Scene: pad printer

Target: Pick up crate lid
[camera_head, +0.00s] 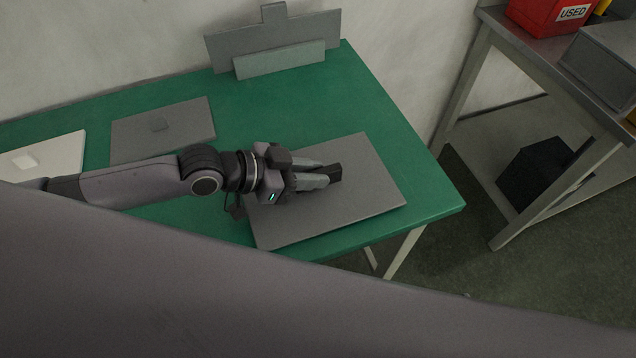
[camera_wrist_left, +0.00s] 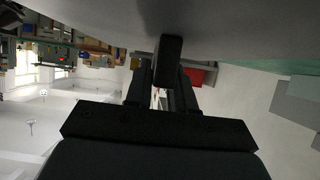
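The crate lid is most likely the large flat grey plate (camera_head: 370,185) lying near the front right corner of the green table. A dark upright handle-like block (camera_head: 336,173) stands on it. My left gripper (camera_head: 326,174) reaches low over the plate, with its fingers on or beside the block. In the left wrist view, the block (camera_wrist_left: 169,62) sits between the fingertips (camera_wrist_left: 167,78), under a pale grey surface. The fingers come close on both sides, but I cannot tell whether they clamp it. My right gripper is not in view.
A smaller grey plate (camera_head: 190,125) and a white plate (camera_head: 70,150) lie at the left of the green table (camera_head: 405,130). A grey upright panel (camera_head: 225,48) stands at the back. A metal shelf (camera_head: 530,50) with a red bin (camera_head: 540,14) stands right.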

